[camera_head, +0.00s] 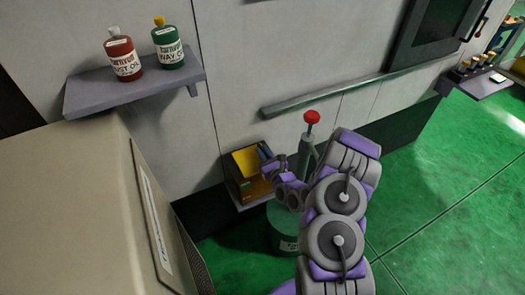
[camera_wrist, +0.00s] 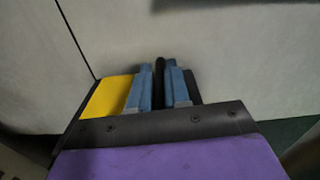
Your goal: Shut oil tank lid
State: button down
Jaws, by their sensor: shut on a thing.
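A small box-like tank (camera_head: 236,186) is fixed low on the wall in the head view. Its raised flap, yellow on the face I see, looks like the oil tank lid (camera_head: 243,160) and stands up near the wall. My gripper (camera_head: 264,153) is at the right side of this yellow flap. In the wrist view, the two blue fingers of my gripper (camera_wrist: 160,85) are closed about a narrow dark strip. The yellow surface (camera_wrist: 106,97) shows just left of the fingers. My wrist hides part of the tank, and I cannot tell exactly which part the strip belongs to.
A red-knobbed lever (camera_head: 311,117) rises right of the tank, behind my arm. A green drum (camera_head: 283,230) stands below. A shelf (camera_head: 92,98) with red (camera_head: 122,56) and green (camera_head: 169,45) bottles is upper left. A beige cabinet (camera_head: 70,215) fills the lower left. Green floor is open at right.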

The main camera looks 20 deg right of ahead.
jog(key=shift+r, duration=0.1)
dwell(0.3)
jog(key=c, duration=1.2)
grip_release()
jog(key=shift+w+d, duration=0.1)
jog(key=shift+w, duration=0.05)
jog(key=shift+o, duration=0.2)
jog(key=s+d+p, duration=0.3)
jog(key=s, duration=1.4)
jog(key=shift+d+p, duration=0.2)
jog(key=shift+p, duration=0.1)
